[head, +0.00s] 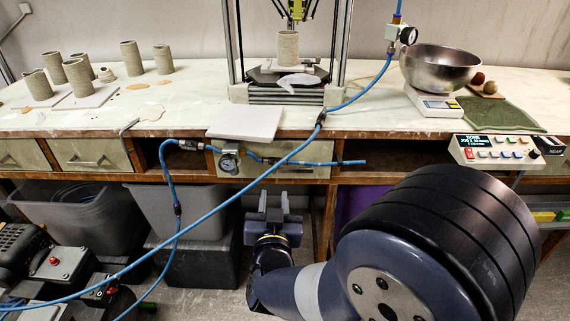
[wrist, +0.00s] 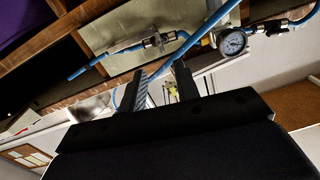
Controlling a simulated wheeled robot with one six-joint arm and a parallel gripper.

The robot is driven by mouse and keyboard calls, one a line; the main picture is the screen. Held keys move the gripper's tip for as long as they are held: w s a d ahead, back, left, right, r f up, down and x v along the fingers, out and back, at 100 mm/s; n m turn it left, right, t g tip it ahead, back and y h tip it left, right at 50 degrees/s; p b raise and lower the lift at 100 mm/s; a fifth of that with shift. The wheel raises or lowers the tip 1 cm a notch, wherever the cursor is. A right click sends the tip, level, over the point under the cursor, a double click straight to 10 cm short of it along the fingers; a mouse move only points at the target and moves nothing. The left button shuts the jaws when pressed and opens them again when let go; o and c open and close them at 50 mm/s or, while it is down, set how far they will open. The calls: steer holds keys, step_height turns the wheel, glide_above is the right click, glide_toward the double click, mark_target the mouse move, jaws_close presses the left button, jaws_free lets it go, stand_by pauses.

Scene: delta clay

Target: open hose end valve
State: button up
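A short blue hose end (head: 340,163) runs along the front of the bench, below the top. A metal fitting, seemingly the hose end valve (head: 270,161), sits on it right of a round pressure gauge (head: 228,160). In the wrist view the valve (wrist: 153,41) shows between the gauge (wrist: 233,42) and the free hose tip (wrist: 75,73); its handle position is too small to tell. My gripper (head: 274,197) is below and in front of the hose, apart from it. Its fingers (wrist: 160,78) are spread with nothing between them.
A long blue hose (head: 250,185) crosses diagonally from the bench-top frame to the lower left. A pale board (head: 245,122) overhangs the bench edge above the valve. Drawers (head: 92,155) and open shelves lie behind. Grey bins (head: 185,205) stand below. Clay cylinders (head: 130,58) stand at the back left.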

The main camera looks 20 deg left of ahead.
mark_target(275, 168)
steer(key=x, duration=0.9)
steer(key=shift+w+a, duration=0.15)
steer(key=shift+w, duration=0.2)
jaws_close()
